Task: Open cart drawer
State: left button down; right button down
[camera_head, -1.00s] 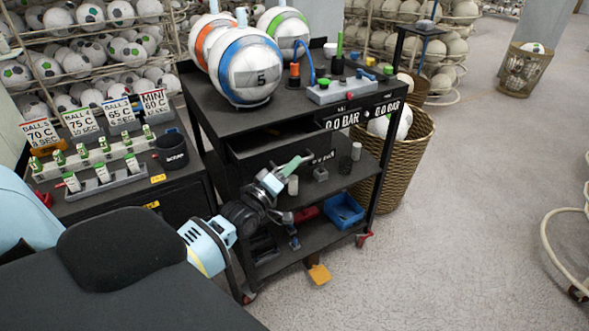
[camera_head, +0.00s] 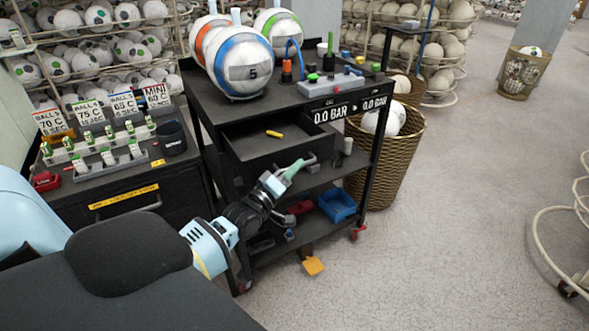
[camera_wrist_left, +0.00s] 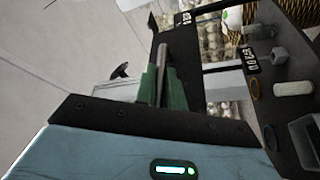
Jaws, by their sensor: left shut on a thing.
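The black cart (camera_head: 290,101) stands in the middle of the head view. Its drawer (camera_head: 250,147) is pulled out toward me, with its inside showing. A small yellow object (camera_head: 274,133) lies in it. My left gripper (camera_head: 294,168) is at the drawer's front, shut on the drawer handle (camera_head: 309,161). In the left wrist view, the green fingers (camera_wrist_left: 160,90) close around the grey bar of the handle (camera_wrist_left: 162,62). My right gripper is not in view.
Balls and a control box (camera_head: 331,85) stand on the cart top. A blue bin (camera_head: 337,205) sits on the lower shelf. A wicker basket (camera_head: 385,165) stands close at the right. A side bench (camera_head: 125,200) is at the left.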

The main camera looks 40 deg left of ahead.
pick_arm(q)
jog(key=shift+s+d, duration=0.15)
jog(key=shift+d, duration=0.3)
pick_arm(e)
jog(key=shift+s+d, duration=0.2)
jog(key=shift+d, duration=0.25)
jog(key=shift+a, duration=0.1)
pick_arm(q)
jog(key=c, duration=1.5)
grip_release()
jog(key=v, duration=0.8)
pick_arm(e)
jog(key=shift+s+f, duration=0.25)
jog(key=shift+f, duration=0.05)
